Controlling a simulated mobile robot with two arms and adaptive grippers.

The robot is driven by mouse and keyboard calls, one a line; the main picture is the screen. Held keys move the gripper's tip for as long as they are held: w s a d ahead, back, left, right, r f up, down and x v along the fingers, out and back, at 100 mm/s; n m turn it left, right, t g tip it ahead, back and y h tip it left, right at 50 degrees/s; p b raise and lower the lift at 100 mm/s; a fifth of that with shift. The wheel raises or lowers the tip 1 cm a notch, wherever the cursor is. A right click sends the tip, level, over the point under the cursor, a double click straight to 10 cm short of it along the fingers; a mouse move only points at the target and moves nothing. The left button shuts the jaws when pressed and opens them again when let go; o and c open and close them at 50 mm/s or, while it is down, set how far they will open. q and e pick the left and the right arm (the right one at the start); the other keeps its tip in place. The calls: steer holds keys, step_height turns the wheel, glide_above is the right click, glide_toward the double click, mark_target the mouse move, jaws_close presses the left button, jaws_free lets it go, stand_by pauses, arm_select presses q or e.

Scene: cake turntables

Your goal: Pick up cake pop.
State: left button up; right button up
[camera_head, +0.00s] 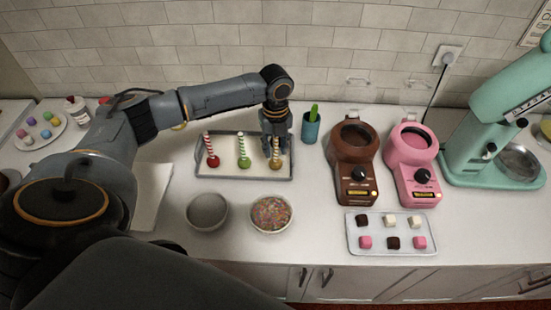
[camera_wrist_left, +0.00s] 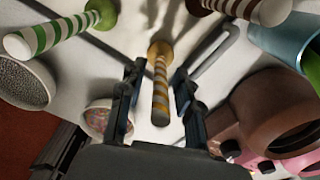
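A gold cake pop (camera_head: 276,163) with a striped stick stands ball-down at the right of a grey-rimmed tray (camera_head: 225,177). My left gripper (camera_head: 275,146) is over it from above. In the left wrist view, the gold cake pop (camera_wrist_left: 160,80) has its stick between the two spread fingers of the left gripper (camera_wrist_left: 158,88), with gaps visible on both sides. A green cake pop (camera_head: 243,162) and a red cake pop (camera_head: 212,161) stand to its left. A brown-and-white striped stick (camera_wrist_left: 245,8) shows at the wrist view's top right; its head view position is hidden. My right gripper is not in view.
A grey bowl (camera_head: 207,211) and a bowl of sprinkles (camera_head: 270,213) stand in front of the tray. A teal cup (camera_head: 311,128) is close to its right. Brown (camera_head: 355,160) and pink (camera_head: 412,160) melting pots stand further right, behind a tray of cubes (camera_head: 372,250).

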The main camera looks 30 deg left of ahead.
arm_select(q)
jaws_close()
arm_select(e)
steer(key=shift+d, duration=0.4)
